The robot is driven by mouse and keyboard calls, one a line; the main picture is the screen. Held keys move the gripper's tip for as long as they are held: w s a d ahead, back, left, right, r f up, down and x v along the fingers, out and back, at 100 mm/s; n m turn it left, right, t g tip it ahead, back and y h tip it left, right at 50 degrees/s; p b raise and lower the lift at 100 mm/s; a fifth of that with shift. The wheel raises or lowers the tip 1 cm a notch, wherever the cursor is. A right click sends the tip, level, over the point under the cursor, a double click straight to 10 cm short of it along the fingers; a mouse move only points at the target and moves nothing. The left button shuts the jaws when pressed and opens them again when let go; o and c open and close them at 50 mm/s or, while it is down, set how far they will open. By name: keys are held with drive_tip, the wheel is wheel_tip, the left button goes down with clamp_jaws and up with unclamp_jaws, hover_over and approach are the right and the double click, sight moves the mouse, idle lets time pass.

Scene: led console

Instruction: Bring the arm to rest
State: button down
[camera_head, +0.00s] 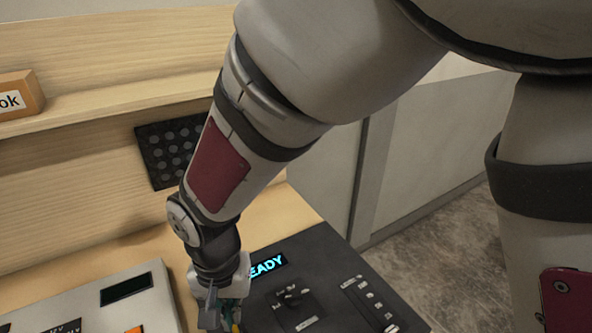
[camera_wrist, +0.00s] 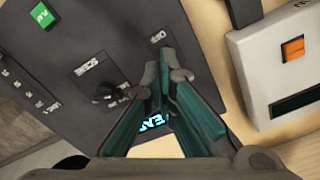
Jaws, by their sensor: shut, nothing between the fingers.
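My gripper (camera_head: 228,322) points down at the left edge of the dark console (camera_head: 330,262) in the head view; its lower end is cut off by the frame. In the wrist view my gripper's teal fingers (camera_wrist: 165,72) are together with nothing between them, over the same dark console (camera_wrist: 110,40). I cannot tell whether the tips touch the panel. A display (camera_head: 268,266) glows cyan with "READY", its first letter hidden by my arm. A dark knob (camera_wrist: 104,92) and a green button (camera_wrist: 43,15) also sit on the console.
A light grey console (camera_head: 90,290) with a dark screen (camera_head: 126,289) and an orange switch (camera_wrist: 292,49) stands beside the dark one. A dark dotted panel (camera_head: 165,150) is on the wooden back wall. A labelled box (camera_head: 20,95) sits on the shelf. Open floor (camera_head: 440,230) lies right.

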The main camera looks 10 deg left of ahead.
drive_tip(key=w+d+r+m+t, duration=0.1)
drive_tip(key=w+d+r, duration=0.2)
drive_tip(key=d+r, duration=0.5)
drive_tip(key=w+d+r+t, duration=0.1)
drive_tip(key=w+d+r, duration=0.4)
drive_tip(key=d, duration=0.4)
drive_tip(key=s+d+r+t, duration=0.1)
drive_tip(key=s+d+r, duration=0.2)
drive_tip(key=d, duration=0.3)
drive_tip(key=s+d+r+t, duration=0.1)
drive_tip(key=s+d+r, duration=0.2)
drive_tip(key=d, duration=0.3)
drive_tip(key=s+d+r+m+t, duration=0.1)
drive_tip(key=s+d+r, duration=0.2)
drive_tip(key=d, duration=0.3)
drive_tip(key=shift+s+d+t, duration=0.15)
drive_tip(key=shift+s+t, duration=0.15)
